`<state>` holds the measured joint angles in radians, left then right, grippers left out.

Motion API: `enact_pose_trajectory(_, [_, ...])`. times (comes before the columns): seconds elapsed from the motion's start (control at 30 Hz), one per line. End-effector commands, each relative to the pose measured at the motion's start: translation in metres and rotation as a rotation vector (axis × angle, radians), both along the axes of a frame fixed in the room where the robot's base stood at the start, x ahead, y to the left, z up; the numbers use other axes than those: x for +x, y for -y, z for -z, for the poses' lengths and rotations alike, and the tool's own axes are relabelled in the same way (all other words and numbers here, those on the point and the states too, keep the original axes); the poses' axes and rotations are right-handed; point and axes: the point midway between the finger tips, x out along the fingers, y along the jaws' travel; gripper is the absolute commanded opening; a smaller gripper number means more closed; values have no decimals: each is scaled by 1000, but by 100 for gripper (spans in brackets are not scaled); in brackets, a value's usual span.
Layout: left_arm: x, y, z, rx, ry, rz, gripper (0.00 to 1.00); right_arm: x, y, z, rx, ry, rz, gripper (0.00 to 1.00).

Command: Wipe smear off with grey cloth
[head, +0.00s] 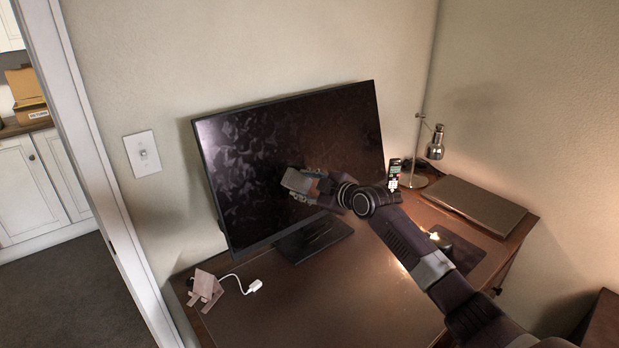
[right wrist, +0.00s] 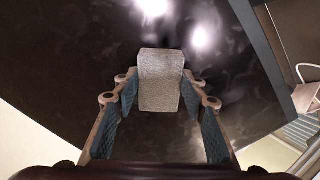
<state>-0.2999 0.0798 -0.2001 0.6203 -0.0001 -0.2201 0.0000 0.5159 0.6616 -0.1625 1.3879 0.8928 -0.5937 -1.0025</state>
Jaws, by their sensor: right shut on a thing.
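The grey cloth (head: 296,181) is a small pale, block-like pad in front of the monitor screen. My right gripper (head: 308,186) is shut on it. The right wrist view shows the cloth (right wrist: 160,80) between the two fingers of my gripper (right wrist: 160,98), with the dark screen (right wrist: 80,65) behind it. Whether the cloth touches the screen I cannot tell. Cloudy smear marks (head: 240,160) cover much of the left part of the black screen (head: 345,120). Part of the screen is hidden behind my gripper. My left gripper is not in view.
The monitor stands on a dark foot (head: 318,238) on the brown desk (head: 340,295). A lamp (head: 435,148), a phone (head: 394,170) and a closed laptop (head: 470,203) are at the right. A pinkish stand (head: 205,287) and a white cable plug (head: 254,286) lie at the left. The front middle is clear.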

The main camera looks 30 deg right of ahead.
Motion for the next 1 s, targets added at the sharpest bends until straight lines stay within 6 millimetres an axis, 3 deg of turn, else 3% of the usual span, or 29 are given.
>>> enact_pose_trajectory(0.6, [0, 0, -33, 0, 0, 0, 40, -4, -40, -1, 0, 0, -1, 20])
enact_pose_trajectory(0.8, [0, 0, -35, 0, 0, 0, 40, -4, -43, -2, -1, 1, -1, 20])
enact_pose_trajectory(1.0, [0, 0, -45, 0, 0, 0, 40, 0, -43, -18, 0, 4, -1, 20])
